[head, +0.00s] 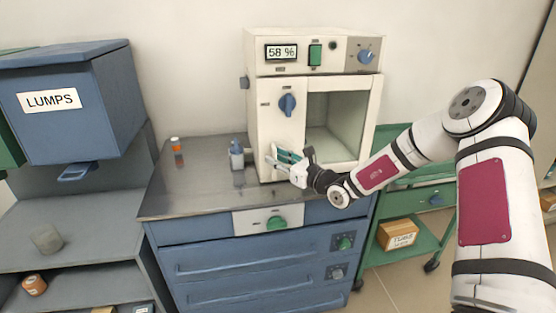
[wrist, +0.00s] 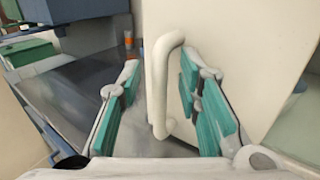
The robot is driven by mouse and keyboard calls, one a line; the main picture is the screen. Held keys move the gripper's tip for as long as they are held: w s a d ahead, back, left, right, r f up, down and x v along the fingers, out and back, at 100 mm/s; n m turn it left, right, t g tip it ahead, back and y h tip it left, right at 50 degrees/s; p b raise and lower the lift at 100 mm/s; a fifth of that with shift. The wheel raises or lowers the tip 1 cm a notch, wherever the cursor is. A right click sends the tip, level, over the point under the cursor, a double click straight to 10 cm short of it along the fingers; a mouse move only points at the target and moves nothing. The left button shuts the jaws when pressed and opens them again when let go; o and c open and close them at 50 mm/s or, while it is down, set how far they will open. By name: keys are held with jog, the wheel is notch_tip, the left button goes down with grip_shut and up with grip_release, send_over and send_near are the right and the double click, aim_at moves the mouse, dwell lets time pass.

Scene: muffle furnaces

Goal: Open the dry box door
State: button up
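The dry box (head: 315,55) is a cream cabinet on the steel counter, with a "58 %" display on top. Its door (head: 285,126) is shut, with a blue knob (head: 287,104) and a window beside it. My gripper (head: 278,156) is at the lower left of the door front. In the wrist view the white bar handle (wrist: 158,85) stands upright between the two green-padded fingers of my gripper (wrist: 158,100). The fingers are apart, with a gap on both sides of the handle.
A blue LUMPS bin (head: 75,110) is at far left. A green cart (head: 425,205) stands to the right.

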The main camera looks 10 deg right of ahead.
jog(key=shift+c, duration=0.2)
grip_shut()
jog(key=shift+s, duration=0.1)
